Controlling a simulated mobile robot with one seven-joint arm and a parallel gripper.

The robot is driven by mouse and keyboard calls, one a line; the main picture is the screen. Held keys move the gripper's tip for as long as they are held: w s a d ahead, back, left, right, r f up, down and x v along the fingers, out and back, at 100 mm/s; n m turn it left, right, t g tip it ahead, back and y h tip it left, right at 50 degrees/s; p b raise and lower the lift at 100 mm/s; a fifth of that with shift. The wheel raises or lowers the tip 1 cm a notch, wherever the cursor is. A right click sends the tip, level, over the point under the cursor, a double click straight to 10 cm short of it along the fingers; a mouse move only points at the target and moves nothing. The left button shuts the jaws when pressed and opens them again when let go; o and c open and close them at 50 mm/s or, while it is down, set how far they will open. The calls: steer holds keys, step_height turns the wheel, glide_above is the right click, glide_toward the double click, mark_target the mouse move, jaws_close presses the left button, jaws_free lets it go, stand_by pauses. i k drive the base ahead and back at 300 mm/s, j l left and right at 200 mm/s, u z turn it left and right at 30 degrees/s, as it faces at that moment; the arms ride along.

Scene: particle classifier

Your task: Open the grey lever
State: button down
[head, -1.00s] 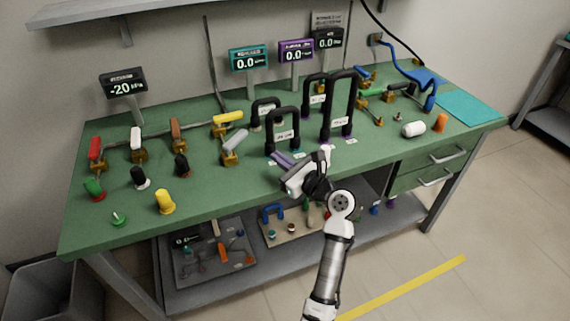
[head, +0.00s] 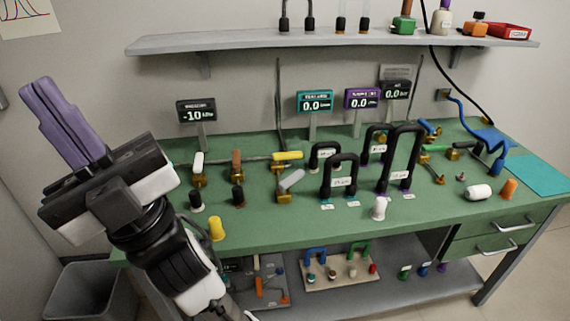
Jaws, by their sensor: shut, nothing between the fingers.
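The grey lever (head: 291,181) is a light grey handle on a brass valve in the middle-left of the green bench. Its handle slants up to the right, in front of a yellow lever (head: 287,156). My gripper (head: 37,90) is large in the left foreground, its purple fingers shut together and pointing up and left. It is empty and well apart from the grey lever, high and to its left. My gripper and arm hide the left end of the bench.
A yellow-topped knob (head: 216,227) is near the front edge. A wall shelf (head: 330,41) runs above; small displays (head: 315,101) stand behind.

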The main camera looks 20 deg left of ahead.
mark_target(285, 183)
steer(key=i+j+u, duration=0.1)
steer(key=i, duration=0.3)
steer(key=j+u, duration=0.1)
steer(key=u, duration=1.4)
